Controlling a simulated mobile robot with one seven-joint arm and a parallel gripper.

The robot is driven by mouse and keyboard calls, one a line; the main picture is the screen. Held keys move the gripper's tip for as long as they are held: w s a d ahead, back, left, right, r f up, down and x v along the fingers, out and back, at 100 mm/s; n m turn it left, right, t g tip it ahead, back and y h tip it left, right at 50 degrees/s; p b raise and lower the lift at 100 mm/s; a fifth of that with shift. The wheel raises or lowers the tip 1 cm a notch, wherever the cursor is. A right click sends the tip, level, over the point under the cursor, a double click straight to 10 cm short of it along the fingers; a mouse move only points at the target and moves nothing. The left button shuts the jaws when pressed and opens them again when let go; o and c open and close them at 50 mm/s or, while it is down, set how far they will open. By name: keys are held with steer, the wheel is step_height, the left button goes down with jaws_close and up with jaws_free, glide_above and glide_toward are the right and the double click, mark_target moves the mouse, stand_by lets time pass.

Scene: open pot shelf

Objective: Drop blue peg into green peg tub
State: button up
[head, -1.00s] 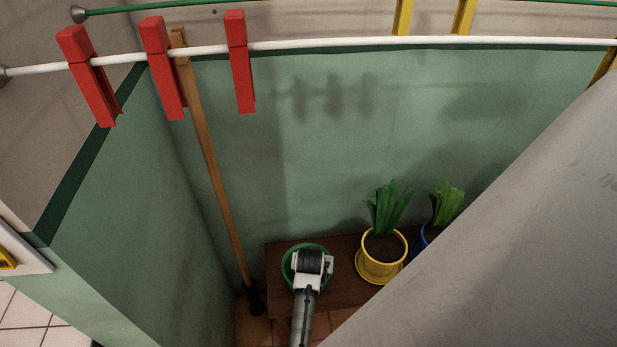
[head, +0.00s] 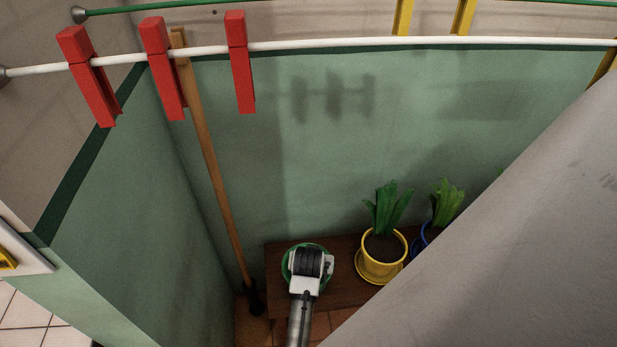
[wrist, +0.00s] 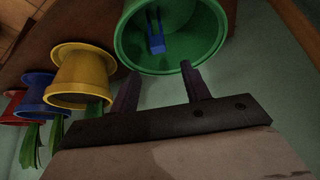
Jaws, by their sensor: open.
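The green tub (wrist: 211,57) stands on the shelf and fills the top middle of the wrist view; in the head view its rim (head: 288,262) shows around my arm's end. The blue peg (wrist: 155,32) is inside the green tub, seen through its opening. My gripper (wrist: 157,80) is open, with its two dark fingers apart and empty at the tub's rim. In the head view my wrist hides the fingers and most of the tub.
A yellow pot (head: 383,262) with a plant stands on the brown shelf (head: 345,285), with a blue pot (head: 420,240) beyond it. A wooden pole (head: 212,160) leans left of the shelf. Red pegs (head: 240,60) hang on a white rail (head: 330,43). A grey surface (head: 520,240) blocks the right side.

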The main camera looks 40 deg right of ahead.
steer(key=v, duration=0.7)
steer(key=shift+s, duration=0.2)
